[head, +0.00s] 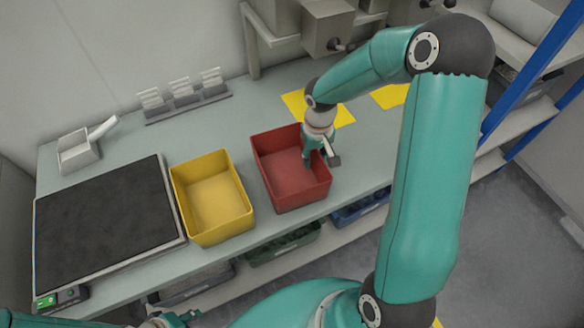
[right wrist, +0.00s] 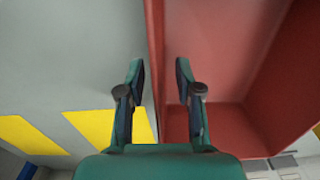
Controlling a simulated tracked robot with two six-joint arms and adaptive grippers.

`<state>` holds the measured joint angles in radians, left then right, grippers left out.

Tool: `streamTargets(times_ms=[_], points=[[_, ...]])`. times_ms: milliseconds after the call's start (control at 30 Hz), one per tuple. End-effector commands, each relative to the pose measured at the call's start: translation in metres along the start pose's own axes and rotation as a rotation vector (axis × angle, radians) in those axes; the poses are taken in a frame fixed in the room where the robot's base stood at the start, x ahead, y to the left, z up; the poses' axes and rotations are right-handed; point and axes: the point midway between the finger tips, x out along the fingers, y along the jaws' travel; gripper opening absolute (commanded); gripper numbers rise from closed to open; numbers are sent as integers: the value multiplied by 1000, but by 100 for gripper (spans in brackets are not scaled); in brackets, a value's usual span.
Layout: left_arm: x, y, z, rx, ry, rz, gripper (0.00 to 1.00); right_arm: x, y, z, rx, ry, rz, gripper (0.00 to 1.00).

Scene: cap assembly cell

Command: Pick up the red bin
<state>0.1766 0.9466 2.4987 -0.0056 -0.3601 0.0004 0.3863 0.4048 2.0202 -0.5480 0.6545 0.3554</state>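The red bin (head: 283,186) stands empty on the bench, right of the yellow bin. My right gripper (head: 320,160) is at its right wall, one finger inside the bin and the other outside. In the right wrist view, the red bin (right wrist: 215,45) fills the right side. Its wall runs between the two fingers of my right gripper (right wrist: 160,68), with a gap on both sides, so the gripper is open. Part of my left gripper (head: 175,319) shows at the bottom edge of the head view; its fingers are not clear.
An empty yellow bin (head: 212,198) stands close left of the red bin. A black-topped scale (head: 105,217) and a white scoop (head: 80,149) are further left. Card holders (head: 183,97) stand at the back. Yellow mats (head: 390,95) lie to the right. Bins sit on a lower shelf.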

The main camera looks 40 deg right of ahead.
Motion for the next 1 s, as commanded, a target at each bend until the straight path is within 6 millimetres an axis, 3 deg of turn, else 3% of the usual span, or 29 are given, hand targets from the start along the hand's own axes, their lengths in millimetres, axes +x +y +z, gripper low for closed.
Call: streamTargets(times_ms=[67, 267, 300, 767, 1000], points=[[0, 0, 0, 0, 0, 0, 40, 0, 0, 0, 0, 0, 0, 35], [0, 0, 0, 0, 0, 0, 40, 0, 0, 0, -1, 0, 0, 1], [0, 0, 0, 0, 0, 0, 40, -1, 0, 0, -1, 0, 0, 0], [0, 0, 0, 0, 0, 0, 40, -1, 0, 0, -1, 1, 1, 0], [0, 0, 0, 0, 0, 0, 40, -13, 1, -1, -1, 4, 2, 0]])
